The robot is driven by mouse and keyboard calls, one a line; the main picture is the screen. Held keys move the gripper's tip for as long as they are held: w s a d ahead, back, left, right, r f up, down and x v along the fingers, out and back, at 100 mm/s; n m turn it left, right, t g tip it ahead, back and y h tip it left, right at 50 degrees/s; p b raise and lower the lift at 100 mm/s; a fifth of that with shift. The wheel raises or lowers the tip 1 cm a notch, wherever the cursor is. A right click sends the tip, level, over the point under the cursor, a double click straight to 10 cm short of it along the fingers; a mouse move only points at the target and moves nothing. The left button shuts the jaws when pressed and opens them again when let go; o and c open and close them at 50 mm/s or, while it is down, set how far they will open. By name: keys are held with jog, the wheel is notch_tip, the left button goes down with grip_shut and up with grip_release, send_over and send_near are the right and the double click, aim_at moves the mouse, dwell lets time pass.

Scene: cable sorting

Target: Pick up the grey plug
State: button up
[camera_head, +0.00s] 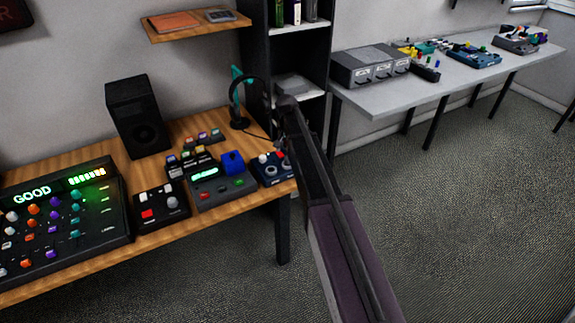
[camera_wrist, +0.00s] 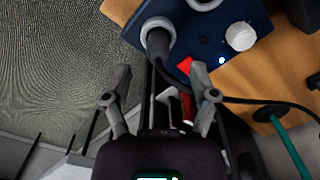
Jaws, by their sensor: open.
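In the wrist view, a dark grey plug (camera_wrist: 158,42) stands in a light round socket on a blue box (camera_wrist: 205,35), with a thin dark cable running from it toward me. My gripper (camera_wrist: 160,72) is open, its two fingertips on either side of the cable. The plug's grey body lies just beyond the fingertips, and nothing is held. In the head view, the blue box (camera_head: 268,168) sits at the right end of the wooden table. My arm hides the gripper there, and I cannot make out the plug clearly.
The blue box also has a white knob (camera_wrist: 240,36) and a red triangle (camera_wrist: 185,66). A headphone stand (camera_head: 240,95), several control boxes and a black speaker (camera_head: 138,115) share the wooden table (camera_head: 245,207). A dark shelf stands behind; a grey table (camera_head: 440,88) is at right.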

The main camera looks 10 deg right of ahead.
aim_at(287, 161)
jog(key=shift+s+f+b, duration=0.1)
jog(key=shift+f+b, duration=1.7)
jog(key=shift+f, duration=0.25)
jog(key=shift+d, duration=0.1)
grip_shut()
